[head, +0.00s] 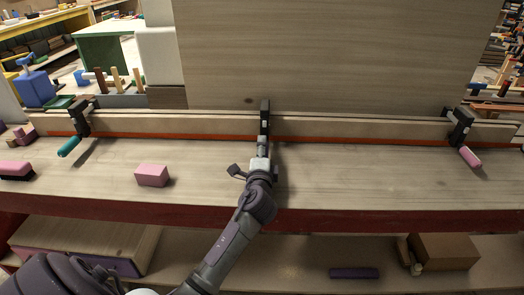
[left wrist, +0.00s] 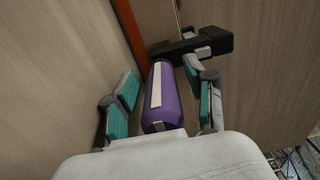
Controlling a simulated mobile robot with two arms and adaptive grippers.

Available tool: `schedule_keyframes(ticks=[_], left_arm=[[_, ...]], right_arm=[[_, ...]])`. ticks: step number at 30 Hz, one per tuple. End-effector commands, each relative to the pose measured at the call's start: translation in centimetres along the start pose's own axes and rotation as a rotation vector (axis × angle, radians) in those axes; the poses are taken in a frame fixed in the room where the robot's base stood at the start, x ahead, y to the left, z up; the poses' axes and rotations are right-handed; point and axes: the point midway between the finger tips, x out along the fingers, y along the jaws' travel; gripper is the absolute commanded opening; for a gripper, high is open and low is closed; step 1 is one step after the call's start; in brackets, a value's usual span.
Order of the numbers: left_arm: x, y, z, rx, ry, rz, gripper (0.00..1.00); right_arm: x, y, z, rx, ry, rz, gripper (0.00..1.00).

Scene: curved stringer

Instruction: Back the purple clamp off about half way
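The purple clamp's black bar (head: 265,112) stands at the middle of the long wooden strip in the head view. Its handle is hidden there behind my left gripper (head: 261,152). In the left wrist view the purple handle (left wrist: 170,108), with a white stripe along it, points toward the palm. The left gripper (left wrist: 163,88) has its teal-padded fingers on either side of the handle, with a visible gap on both sides. The clamp's black head (left wrist: 205,44) lies beyond the fingertips. My right gripper is not in view.
A teal-handled clamp (head: 70,146) is at the strip's left, a pink-handled clamp (head: 469,156) at its right. A pink block (head: 152,176) and a pink-topped brush (head: 15,168) lie on the bench (head: 350,180). A tall wooden panel (head: 340,50) rises behind the strip.

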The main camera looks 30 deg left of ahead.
Motion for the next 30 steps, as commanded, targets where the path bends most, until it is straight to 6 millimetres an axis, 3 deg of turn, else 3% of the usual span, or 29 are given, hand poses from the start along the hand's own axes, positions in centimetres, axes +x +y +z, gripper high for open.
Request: schedule_keyframes(ticks=[6,10,21,30], left_arm=[[-0.1,0.0,0.0,0.001,0.001,0.0,0.55],[-1.2,0.1,-0.1,0.0,0.003,0.001,0.55],[-8.8,0.2,0.0,0.0,0.001,0.003,0.55],[-11.9,0.1,0.0,0.001,0.0,0.001,0.55]], right_arm=[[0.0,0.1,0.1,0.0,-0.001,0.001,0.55],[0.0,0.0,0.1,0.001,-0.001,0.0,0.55],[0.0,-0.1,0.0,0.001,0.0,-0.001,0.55],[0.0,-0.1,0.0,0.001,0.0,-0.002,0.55]])
